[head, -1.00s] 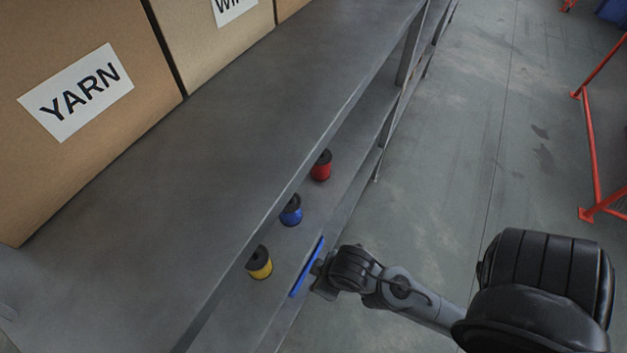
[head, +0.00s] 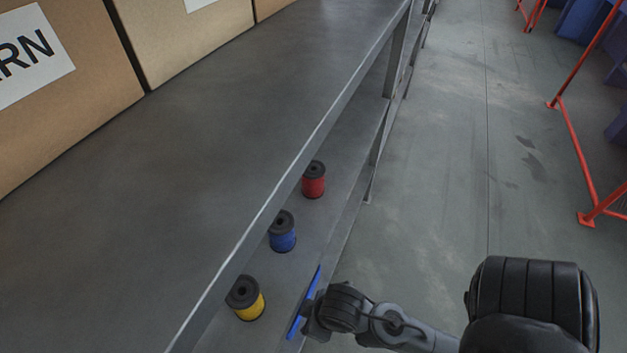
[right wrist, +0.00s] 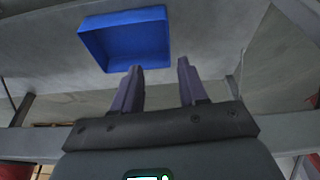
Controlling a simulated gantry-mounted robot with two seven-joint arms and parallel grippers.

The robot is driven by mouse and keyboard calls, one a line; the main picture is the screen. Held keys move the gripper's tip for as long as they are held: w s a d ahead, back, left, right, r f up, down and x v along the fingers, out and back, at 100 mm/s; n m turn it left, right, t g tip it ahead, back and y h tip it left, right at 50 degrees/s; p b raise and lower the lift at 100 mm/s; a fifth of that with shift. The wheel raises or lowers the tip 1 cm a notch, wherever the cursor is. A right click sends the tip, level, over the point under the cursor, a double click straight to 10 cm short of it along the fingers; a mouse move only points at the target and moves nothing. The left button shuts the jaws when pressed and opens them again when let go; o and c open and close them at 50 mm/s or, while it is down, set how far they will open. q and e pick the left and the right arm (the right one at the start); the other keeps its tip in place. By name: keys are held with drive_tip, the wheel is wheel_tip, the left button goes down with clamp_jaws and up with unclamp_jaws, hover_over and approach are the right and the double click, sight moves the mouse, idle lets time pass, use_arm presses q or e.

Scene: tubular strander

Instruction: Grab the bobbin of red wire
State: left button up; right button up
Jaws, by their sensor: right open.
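The bobbin of red wire (head: 313,184) stands upright on the lower shelf. It is the farthest of three bobbins in a row, with a black top. My right gripper (head: 314,322) is at the shelf's outer edge, nearer to me than the red bobbin and apart from it. In the right wrist view its two fingers (right wrist: 158,75) are spread with nothing between them. The red bobbin cannot be made out for certain in that view. My left gripper is out of view.
A blue bobbin (head: 282,238) and a yellow bobbin (head: 250,304) stand nearer on the same shelf. The upper shelf (head: 215,110) overhangs them. A blue tray (right wrist: 125,40) is beyond the fingers. Red rails (head: 575,150) stand at right.

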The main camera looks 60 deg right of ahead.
drive_tip(key=shift+o, duration=0.4)
drive_tip(key=shift+a, duration=0.1)
drive_tip(key=o, duration=1)
drive_tip(key=shift+c, duration=0.2)
drive_tip(key=shift+o, duration=0.2)
